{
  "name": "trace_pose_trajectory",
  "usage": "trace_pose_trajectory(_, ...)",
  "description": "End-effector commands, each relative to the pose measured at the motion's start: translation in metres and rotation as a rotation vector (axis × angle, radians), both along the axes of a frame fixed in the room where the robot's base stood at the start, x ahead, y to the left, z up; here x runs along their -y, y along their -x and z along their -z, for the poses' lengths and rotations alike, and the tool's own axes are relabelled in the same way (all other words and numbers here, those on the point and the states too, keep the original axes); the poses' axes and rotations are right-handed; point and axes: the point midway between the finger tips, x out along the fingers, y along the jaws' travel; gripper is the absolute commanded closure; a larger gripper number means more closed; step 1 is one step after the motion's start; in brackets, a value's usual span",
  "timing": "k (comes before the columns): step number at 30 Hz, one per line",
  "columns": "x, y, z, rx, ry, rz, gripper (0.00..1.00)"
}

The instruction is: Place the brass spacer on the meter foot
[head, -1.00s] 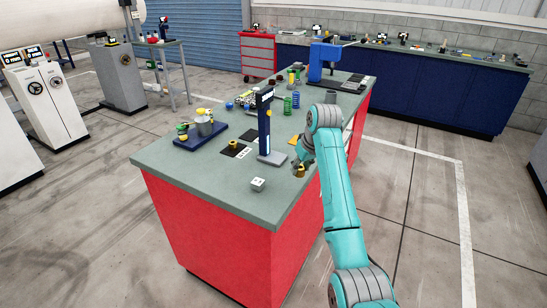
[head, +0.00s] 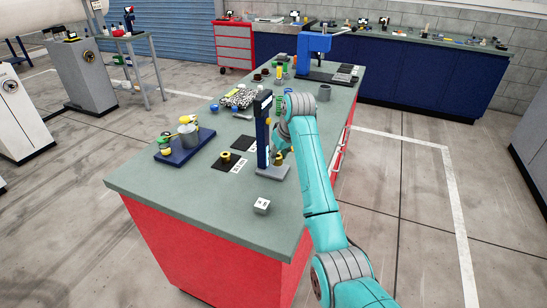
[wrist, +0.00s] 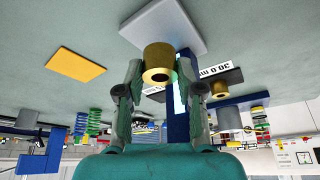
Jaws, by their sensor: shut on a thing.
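The brass spacer (wrist: 158,62) is a short ring with a hole, held between the two fingers of my gripper (wrist: 157,75) in the wrist view. In the head view my gripper (head: 281,153) is small and partly hidden by my arm, right beside the blue meter column (head: 263,135). The meter foot (head: 271,173) is a pale grey plate at the column's base. It also shows in the wrist view (wrist: 165,24), where the spacer overlaps its edge. The spacer appears close to the foot; I cannot tell whether they touch.
Another brass ring (head: 225,157) sits on a black mat by a "30.0 mm" label, left of the meter. A white-grey block (head: 262,206) stands near the bench's front edge. A blue tray (head: 185,152) holds a grey cup. A yellow plate (wrist: 76,65) lies flat in the wrist view.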

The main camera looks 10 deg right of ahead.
Motion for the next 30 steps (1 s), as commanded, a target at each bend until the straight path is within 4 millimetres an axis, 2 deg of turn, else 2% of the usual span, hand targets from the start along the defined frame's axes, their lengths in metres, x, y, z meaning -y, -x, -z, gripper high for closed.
trace_pose_trajectory(5,0.006,0.006,0.023,-0.002,-0.001,0.001,1.0)
trace_pose_trajectory(17,0.006,0.006,0.027,0.0,0.0,0.0,1.0)
trace_pose_trajectory(18,0.006,0.006,0.027,0.0,0.0,0.0,0.54)
trace_pose_trajectory(20,0.006,0.006,0.027,0.0,0.0,0.0,0.39)
trace_pose_trajectory(30,0.006,0.006,0.025,0.0,0.0,0.0,0.38)
